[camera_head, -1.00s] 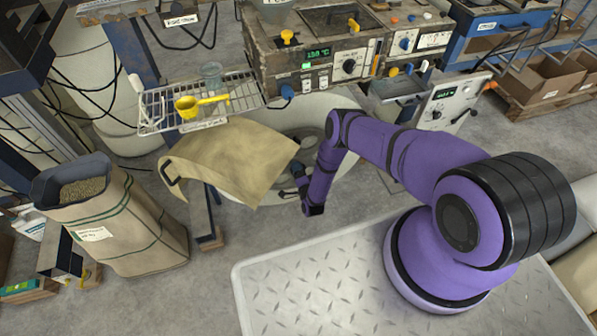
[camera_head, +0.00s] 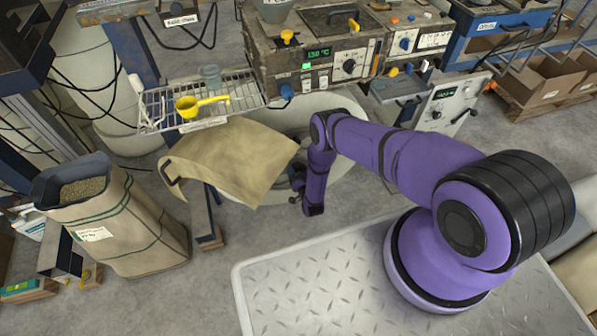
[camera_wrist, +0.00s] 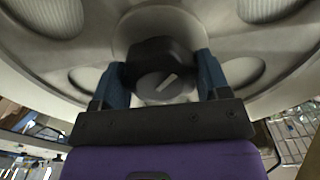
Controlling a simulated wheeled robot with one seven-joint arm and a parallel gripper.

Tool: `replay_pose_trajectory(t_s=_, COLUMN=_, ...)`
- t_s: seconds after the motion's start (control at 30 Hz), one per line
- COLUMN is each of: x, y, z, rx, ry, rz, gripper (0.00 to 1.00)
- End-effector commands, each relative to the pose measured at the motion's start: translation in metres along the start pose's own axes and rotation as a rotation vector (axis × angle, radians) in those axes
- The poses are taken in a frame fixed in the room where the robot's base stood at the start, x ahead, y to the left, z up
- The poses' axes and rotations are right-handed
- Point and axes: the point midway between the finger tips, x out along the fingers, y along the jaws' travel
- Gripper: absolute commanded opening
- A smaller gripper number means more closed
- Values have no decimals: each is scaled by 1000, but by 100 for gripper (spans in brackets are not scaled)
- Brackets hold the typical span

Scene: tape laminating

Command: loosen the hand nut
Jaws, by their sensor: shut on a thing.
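The hand nut (camera_wrist: 160,62) is a dark, lobed knob at the centre of a pale spoked reel in the wrist view. A light line marks the grey round face in front of it. My gripper (camera_wrist: 160,84) has its two blue fingers on either side of the knob and is shut on it. In the head view my gripper (camera_head: 298,180) is small and partly hidden by my purple arm, in front of the large pale reel (camera_head: 345,185). The nut itself cannot be made out there.
A tan sheet (camera_head: 232,160) hangs just left of my gripper. A wire rack (camera_head: 160,103) with a yellow scoop (camera_head: 200,104) stands above it. The heater box (camera_head: 310,55) with knobs is behind. A sack of pellets (camera_head: 125,225) stands at left.

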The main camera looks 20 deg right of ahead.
Motion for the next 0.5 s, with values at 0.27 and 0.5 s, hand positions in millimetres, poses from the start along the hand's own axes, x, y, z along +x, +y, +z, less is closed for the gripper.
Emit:
replay_pose_trajectory(t_s=0.27, x=-1, y=0, z=1, rx=-130, ry=-4, rz=0, gripper=46)
replay_pose_trajectory(t_s=0.5, x=-1, y=0, z=1, rx=-173, ry=-4, rz=0, gripper=46)
